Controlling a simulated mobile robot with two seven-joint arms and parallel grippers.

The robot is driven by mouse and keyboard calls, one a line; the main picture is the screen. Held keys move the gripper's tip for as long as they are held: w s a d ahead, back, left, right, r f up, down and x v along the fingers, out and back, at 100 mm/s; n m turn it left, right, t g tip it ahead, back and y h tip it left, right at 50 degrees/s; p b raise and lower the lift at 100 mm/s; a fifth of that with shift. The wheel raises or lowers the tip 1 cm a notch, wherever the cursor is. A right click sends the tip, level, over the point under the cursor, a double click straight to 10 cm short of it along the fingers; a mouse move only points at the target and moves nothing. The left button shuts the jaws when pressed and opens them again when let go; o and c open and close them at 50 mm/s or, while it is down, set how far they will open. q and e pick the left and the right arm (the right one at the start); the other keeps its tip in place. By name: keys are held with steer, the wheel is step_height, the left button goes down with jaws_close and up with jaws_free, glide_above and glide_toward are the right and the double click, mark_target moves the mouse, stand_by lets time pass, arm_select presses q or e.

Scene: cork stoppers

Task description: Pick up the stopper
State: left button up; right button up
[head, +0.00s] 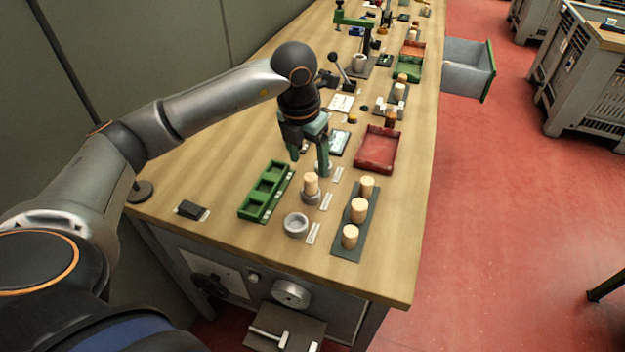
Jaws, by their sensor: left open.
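A light cork stopper (311,183) stands upright in a small grey ring holder on the near part of the wooden bench. Three more cork stoppers, a far one (367,186), a middle one (359,210) and a near one (350,236), stand in a row on a dark mat (346,252) to its right. My left gripper (309,165) points down, open, with nothing seen between its fingers. In the picture it is just above and behind the stopper in the ring; I cannot tell whether they touch. My right gripper is out of view.
A green compartment tray (246,213) lies left of the ring holder, and an empty grey ring (296,224) stands in front. A red tray (377,149) sits behind the mat. A lever device (342,72) and several small items crowd the bench farther back. The bench's near right corner is clear.

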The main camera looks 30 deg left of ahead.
mark_target(310, 177)
arm_select(q)
steer(key=f, duration=0.2)
steer(key=w+f, duration=0.1)
steer(key=f, duration=0.2)
steer(key=f+p, duration=0.1)
steer(key=f, duration=0.1)
steer(key=shift+w+a+f, duration=0.15)
steer(key=shift+f, duration=0.25)
jaws_close()
